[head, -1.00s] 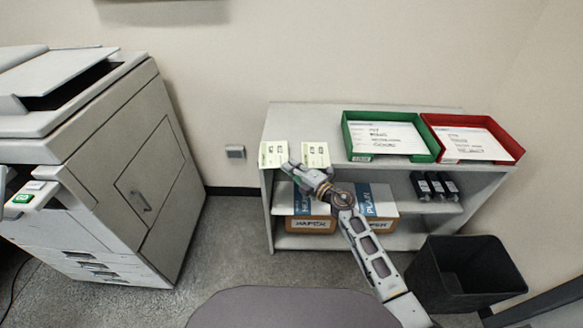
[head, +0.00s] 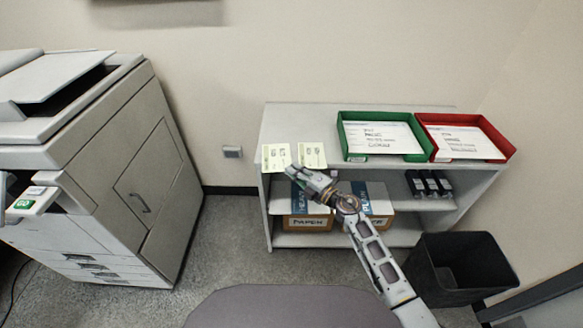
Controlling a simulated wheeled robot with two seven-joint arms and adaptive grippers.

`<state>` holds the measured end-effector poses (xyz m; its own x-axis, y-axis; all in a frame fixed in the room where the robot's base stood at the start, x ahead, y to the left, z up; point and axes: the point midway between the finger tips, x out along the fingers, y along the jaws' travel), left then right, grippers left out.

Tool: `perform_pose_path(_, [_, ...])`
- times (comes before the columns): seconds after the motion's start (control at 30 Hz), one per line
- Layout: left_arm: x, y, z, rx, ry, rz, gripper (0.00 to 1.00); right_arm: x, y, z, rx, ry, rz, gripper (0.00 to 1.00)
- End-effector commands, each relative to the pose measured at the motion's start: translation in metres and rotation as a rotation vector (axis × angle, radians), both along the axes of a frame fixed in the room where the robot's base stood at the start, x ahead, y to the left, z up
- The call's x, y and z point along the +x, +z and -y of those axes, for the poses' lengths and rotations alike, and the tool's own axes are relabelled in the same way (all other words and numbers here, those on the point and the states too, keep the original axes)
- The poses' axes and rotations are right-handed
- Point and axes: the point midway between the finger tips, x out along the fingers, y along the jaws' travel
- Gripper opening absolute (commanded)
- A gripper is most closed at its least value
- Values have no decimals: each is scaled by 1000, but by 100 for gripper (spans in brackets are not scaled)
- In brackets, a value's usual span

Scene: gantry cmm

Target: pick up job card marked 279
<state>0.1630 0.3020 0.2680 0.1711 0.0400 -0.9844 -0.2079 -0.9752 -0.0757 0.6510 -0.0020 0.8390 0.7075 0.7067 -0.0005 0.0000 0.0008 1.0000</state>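Two pale yellow-green job cards lie side by side on the left part of the shelf top: a left card (head: 276,156) and a right card (head: 312,154). Their printed numbers are too small to read, so I cannot tell which is marked 279. My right gripper (head: 292,170) is at the front edge of the shelf top, just below and between the two cards. Its fingers are too small to show whether they are open or shut, and no card is seen lifted. My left gripper is not in view.
A green tray (head: 427,158) and a red tray (head: 510,155), each with a white sheet, stand right on the shelf unit (head: 290,112). Paper boxes (head: 308,223) and dark bottles (head: 428,184) sit below. A black bin (head: 420,262) stands right, a copier (head: 120,160) left.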

Motion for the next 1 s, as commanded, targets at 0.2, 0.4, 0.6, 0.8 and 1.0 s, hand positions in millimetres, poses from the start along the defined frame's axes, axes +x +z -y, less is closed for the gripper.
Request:
perform_pose_path(0.2, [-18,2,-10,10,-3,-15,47,-10,6,10,0,0,-1,0])
perform_pose_path(0.4, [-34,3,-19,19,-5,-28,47,-20,11,19,0,1,-1,0])
perform_pose_path(0.6, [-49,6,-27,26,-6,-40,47,-31,17,30,0,0,-1,0])
perform_pose_path(0.8, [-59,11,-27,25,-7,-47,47,-42,22,42,-1,0,-1,0])
perform_pose_path(1.0, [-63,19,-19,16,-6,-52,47,-54,28,54,-1,0,-1,0])
